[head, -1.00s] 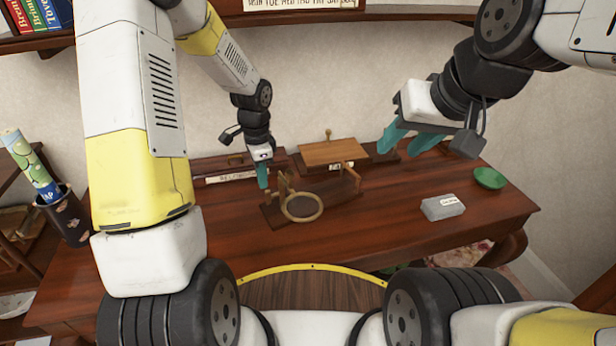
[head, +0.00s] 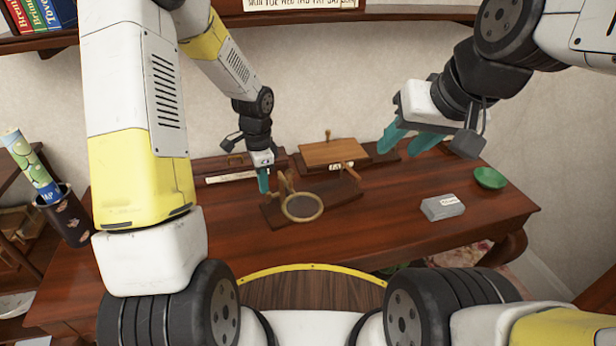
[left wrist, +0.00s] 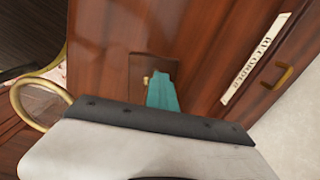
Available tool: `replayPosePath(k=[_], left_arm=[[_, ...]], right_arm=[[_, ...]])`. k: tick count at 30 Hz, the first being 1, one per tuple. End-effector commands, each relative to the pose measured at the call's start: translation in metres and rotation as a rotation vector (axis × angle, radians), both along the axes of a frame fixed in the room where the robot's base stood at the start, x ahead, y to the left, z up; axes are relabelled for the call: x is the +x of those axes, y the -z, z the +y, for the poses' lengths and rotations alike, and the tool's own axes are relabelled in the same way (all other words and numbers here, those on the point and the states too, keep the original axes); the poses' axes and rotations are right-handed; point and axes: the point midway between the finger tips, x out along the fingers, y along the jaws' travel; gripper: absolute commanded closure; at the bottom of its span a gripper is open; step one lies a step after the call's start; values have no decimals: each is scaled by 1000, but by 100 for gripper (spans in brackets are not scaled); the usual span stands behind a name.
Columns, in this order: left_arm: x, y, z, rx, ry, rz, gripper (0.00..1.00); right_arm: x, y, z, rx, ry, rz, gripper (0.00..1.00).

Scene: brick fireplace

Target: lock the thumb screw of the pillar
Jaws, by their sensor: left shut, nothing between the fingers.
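A wooden stand (head: 335,197) lies on the desk with a brass-coloured ring (head: 302,207) at its front and short posts at its left and right. In the left wrist view the ring (left wrist: 18,98) shows at the left edge. I cannot clearly tell the thumb screw; a small brass piece (left wrist: 146,80) shows right beside the fingers. My left gripper (head: 264,180) is shut and empty, pointing down at the stand's left end; its fingers (left wrist: 162,92) appear together. I cannot tell whether they touch the stand. My right gripper (head: 408,140) is open and empty above the desk's back right.
A labelled wooden box (head: 232,171) with a brass handle (left wrist: 284,77) is behind the left gripper. A raised wooden board (head: 333,154) stands behind the stand. A grey block (head: 442,208) and green dish (head: 490,178) lie right. The desk's front middle is clear.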

Motion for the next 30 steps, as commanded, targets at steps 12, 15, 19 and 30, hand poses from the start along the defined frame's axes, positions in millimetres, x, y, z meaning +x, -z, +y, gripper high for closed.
replayPosePath(k=[12, 15, 19, 30], left_arm=[[0, -28, 0, -1, -2, -1, 100], [1, -36, 0, -1, -1, -3, 100], [0, -46, 0, -1, -1, -1, 100], [0, -70, 0, -1, -1, 0, 100]], right_arm=[[0, 0, 0, 0, 0, 0, 60], [0, 0, 0, 0, 0, 0, 60], [0, 0, 0, 0, 0, 0, 60], [0, 0, 0, 0, 0, 0, 60]])
